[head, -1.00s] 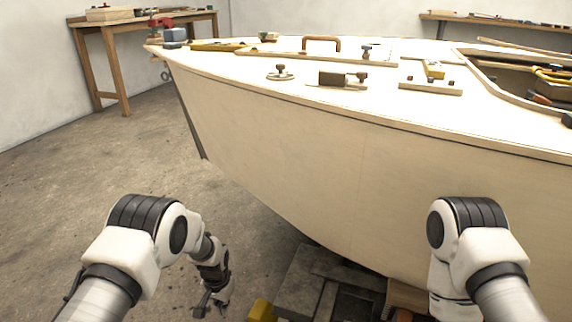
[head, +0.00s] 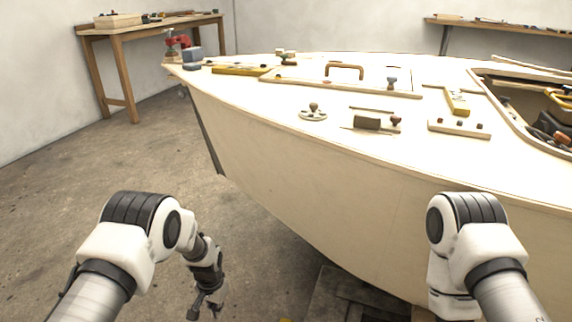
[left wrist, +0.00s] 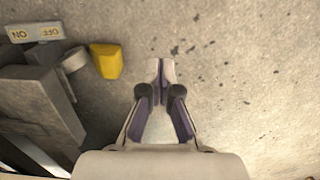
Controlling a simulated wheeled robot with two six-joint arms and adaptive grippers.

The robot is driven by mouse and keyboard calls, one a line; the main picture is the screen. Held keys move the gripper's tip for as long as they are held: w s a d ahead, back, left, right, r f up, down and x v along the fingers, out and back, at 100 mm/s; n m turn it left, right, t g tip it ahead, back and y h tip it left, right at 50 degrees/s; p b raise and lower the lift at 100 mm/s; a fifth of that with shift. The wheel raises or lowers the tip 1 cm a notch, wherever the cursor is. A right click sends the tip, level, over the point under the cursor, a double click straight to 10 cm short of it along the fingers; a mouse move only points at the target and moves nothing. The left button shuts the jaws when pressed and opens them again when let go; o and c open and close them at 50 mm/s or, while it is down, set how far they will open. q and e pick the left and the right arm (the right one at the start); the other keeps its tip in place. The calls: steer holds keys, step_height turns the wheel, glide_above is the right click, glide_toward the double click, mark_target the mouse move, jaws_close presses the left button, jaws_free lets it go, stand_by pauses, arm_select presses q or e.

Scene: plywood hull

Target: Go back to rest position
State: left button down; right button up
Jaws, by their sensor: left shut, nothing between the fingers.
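My left gripper (head: 205,303) hangs low at the bottom of the head view, left of the hull, pointing down over the floor. In the left wrist view the left gripper (left wrist: 160,70) has its fingertips together with nothing between them. The bare concrete floor shows beyond the tips. My right arm comes in from the right in the head view, bent in front of the hull side. Its gripper is out of view. The plywood hull (head: 300,205) fills the right and middle of the head view.
On the deck lie a block plane (head: 367,122), a wooden handle (head: 344,70), a round knob piece (head: 313,112) and several tools. A workbench (head: 150,27) stands at the back left. A yellow block (left wrist: 106,61) lies near the left gripper. Floor at left is clear.

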arm_select(q)
steer(key=s+a+r+n+p, duration=0.2)
steer(key=s+a+r+p, duration=0.1)
steer(key=s+r+p, duration=1.2)
steer(key=s+a+r+n+p, duration=0.2)
steer(key=s+a+r+p, duration=0.1)
steer(key=s+r+p, duration=1.2)
steer(key=s+r, duration=0.3)
steer(key=shift+s+t+p, duration=0.2)
steer(key=shift+t+p, duration=0.1)
steer(key=shift+p, duration=0.1)
steer(key=shift+r, duration=0.1)
